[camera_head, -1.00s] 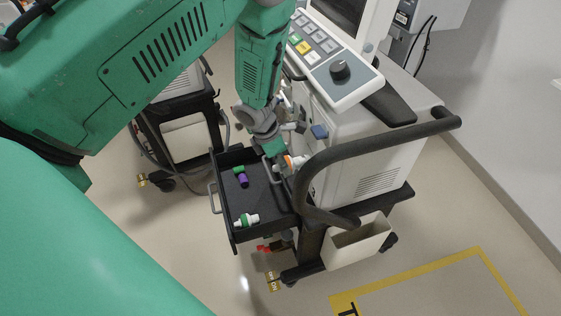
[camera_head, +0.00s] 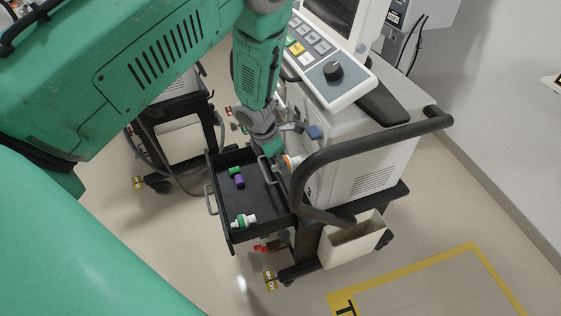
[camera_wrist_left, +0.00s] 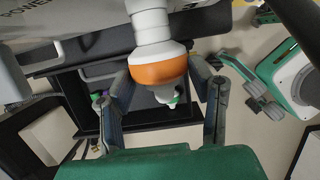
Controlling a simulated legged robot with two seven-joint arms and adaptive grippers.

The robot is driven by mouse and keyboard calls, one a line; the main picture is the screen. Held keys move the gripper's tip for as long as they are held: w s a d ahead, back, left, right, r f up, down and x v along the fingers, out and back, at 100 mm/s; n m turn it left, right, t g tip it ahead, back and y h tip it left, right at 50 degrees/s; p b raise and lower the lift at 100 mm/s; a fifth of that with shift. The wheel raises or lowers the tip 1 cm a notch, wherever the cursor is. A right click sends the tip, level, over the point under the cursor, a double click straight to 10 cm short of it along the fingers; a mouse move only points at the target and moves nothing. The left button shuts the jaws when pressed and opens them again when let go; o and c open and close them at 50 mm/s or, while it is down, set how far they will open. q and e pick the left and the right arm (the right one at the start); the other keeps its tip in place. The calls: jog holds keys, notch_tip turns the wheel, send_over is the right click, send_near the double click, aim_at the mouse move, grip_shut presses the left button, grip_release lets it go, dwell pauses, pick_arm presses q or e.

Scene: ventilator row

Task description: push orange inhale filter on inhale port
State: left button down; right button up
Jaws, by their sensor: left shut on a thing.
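The orange inhale filter (camera_head: 291,161), an orange band with white ends, is at the front of the white ventilator (camera_head: 362,160). It also shows in the left wrist view (camera_wrist_left: 158,69). My left gripper (camera_head: 281,163) is shut on it, with one finger on each side of the orange band in the wrist view (camera_wrist_left: 165,80). A white tubular piece (camera_wrist_left: 150,25) runs in line from the band toward the ventilator. I cannot tell where the filter ends and the inhale port begins, or how far they are joined.
An open black drawer (camera_head: 223,213) below holds a green and purple part (camera_head: 237,177) and a green and white filter (camera_head: 245,221). A black handle rail (camera_head: 345,150) curves close to the right of the gripper. Another cart (camera_head: 178,140) stands at left.

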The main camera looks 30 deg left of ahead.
pick_arm(q)
jog(key=shift+w+d+r, duration=0.1)
jog(key=shift+w+d, duration=0.05)
jog(key=shift+w, duration=0.05)
jog(key=c, duration=0.6)
grip_release()
jog(key=shift+c, duration=0.2)
